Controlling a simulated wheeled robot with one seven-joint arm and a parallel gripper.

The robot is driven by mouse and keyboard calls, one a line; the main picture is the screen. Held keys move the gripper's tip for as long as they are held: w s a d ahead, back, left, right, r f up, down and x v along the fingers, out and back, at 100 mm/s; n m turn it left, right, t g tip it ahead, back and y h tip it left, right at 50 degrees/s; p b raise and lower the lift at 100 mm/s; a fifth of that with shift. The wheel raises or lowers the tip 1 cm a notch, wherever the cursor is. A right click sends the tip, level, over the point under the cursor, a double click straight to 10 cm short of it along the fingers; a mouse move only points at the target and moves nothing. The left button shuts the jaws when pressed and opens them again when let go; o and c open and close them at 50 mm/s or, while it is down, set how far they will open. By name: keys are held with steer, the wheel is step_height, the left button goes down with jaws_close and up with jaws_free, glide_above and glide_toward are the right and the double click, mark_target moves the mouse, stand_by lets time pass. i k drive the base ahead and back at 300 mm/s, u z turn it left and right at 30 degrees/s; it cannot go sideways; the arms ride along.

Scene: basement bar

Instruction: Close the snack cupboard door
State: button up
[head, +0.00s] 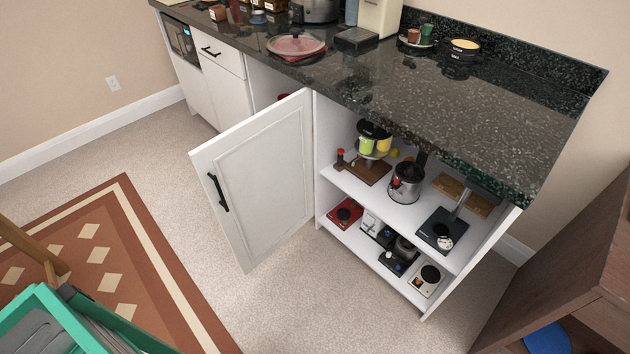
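The white cupboard door (262,170) stands wide open, swung out from the counter front over the carpet. Its right edge is at the upright beside the open shelves, and its panelled face with a black bar handle (217,192) is turned toward me. The handle is near the free left edge. Behind the door is a cupboard opening (268,82), mostly hidden, with a bit of something red inside. My gripper is not in view.
Open shelves (390,214) right of the door hold pots and small appliances. A dark speckled counter (430,100) runs above. A brown wooden unit (570,250) stands at right. A teal object (45,315) is at lower left, over a patterned rug (150,262). Carpet before the door is clear.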

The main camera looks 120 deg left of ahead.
mark_target(256, 176)
steer(key=u, duration=0.8)
steer(key=i, duration=0.1)
steer(key=u, duration=3.2)
steer(key=i, duration=1.05)
steer(key=u, duration=0.5)
steer(key=k, duration=0.2)
steer(key=u, duration=0.15)
